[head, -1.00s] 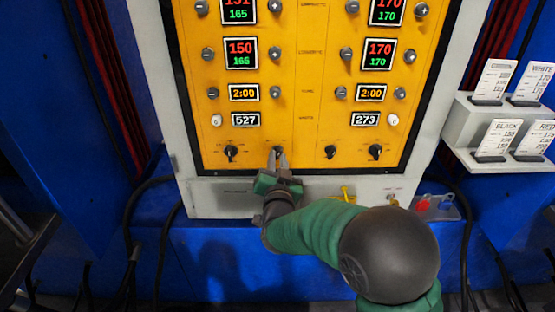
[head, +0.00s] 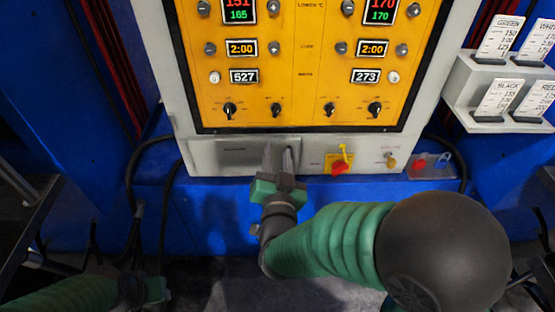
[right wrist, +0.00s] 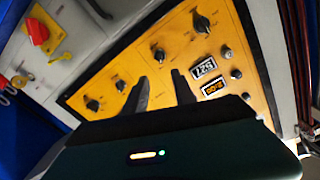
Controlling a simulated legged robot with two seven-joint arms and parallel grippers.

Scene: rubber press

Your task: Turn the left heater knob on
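The yellow control panel (head: 305,75) has a row of black knobs along its lower edge. The leftmost knob (head: 229,109) and the second knob (head: 276,109) are on the left half; their small labels are unreadable, so I cannot tell which is the heater's. The second knob's pointer looks near upright. My right gripper (head: 281,155) is open and empty, below the second knob and in front of the grey lower casing. The right wrist view shows its two fingers (right wrist: 160,88) apart, with the knobs beyond. My left gripper (head: 155,290) is partly visible at the lower left, its fingers unclear.
A red switch on a yellow plate (head: 340,166) is right of my right gripper. Two more knobs (head: 329,109) (head: 375,109) are on the panel's right half. A card rack (head: 480,75) stands at the right. Cables hang beside the casing.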

